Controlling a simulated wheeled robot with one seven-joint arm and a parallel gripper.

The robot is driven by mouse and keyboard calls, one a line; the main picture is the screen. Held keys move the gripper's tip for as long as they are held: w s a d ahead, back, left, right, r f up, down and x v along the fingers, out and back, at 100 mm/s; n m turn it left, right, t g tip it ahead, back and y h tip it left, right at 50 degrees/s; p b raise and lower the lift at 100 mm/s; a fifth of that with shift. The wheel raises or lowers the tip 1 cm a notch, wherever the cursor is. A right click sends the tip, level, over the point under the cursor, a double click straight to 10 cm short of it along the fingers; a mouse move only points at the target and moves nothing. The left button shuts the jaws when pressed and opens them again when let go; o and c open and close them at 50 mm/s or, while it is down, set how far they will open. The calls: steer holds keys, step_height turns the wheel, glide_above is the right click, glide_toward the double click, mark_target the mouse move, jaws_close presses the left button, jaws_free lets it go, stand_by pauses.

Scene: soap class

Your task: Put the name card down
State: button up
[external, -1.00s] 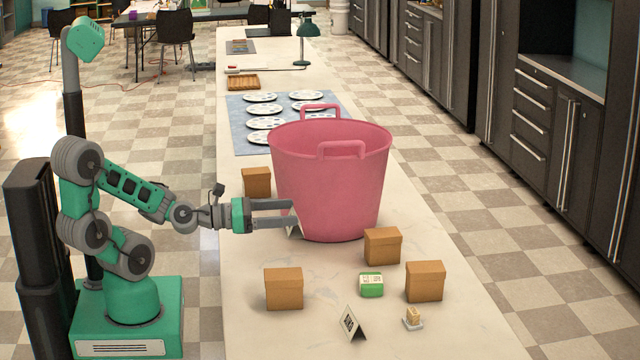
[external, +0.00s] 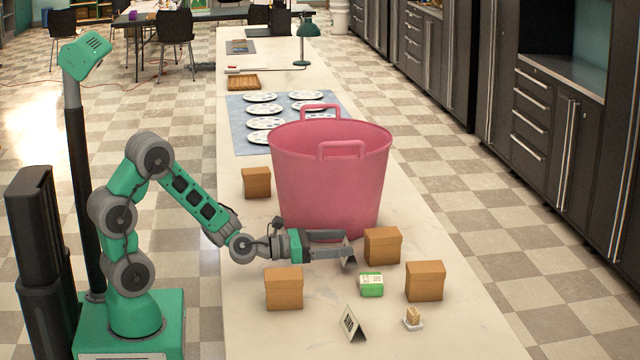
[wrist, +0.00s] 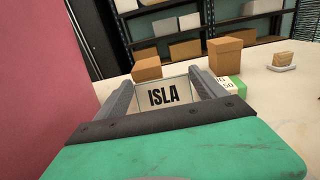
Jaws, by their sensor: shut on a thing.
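My gripper (external: 345,246) is shut on a white folded name card (wrist: 164,95) that reads "ISLA" in the wrist view. In the external view the held card (external: 348,256) shows at the fingertips as a small tilted shape, in front of the pink tub and left of a cardboard box. I cannot tell whether its lower edge touches the table. A second folded card (external: 351,324) stands on the table near the front, with dark lettering too small to read.
A large pink tub (external: 330,190) stands behind my gripper. Cardboard boxes (external: 382,246), (external: 425,281), (external: 284,288) and (external: 257,182) stand around. A green-and-white packet (external: 371,284) and a small soap on a dish (external: 413,318) lie in front. Bare table (external: 245,230) shows at left.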

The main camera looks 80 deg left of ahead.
mark_target(338, 270)
step_height(338, 270, down, 3)
steer(key=shift+f+b, duration=0.1)
steer(key=shift+b, duration=0.25)
steer(key=shift+r, duration=0.2)
steer(key=shift+f, duration=0.1)
steer(key=o, duration=1.4)
steer(key=shift+r, duration=0.25)
steer(key=s+b, duration=0.2)
steer(key=s, duration=0.9)
steer(key=shift+s+f, duration=0.15)
steer(key=shift+s, duration=0.2)
steer(key=shift+c, duration=0.2)
steer(key=shift+s, duration=0.2)
steer(key=shift+c, duration=0.7)
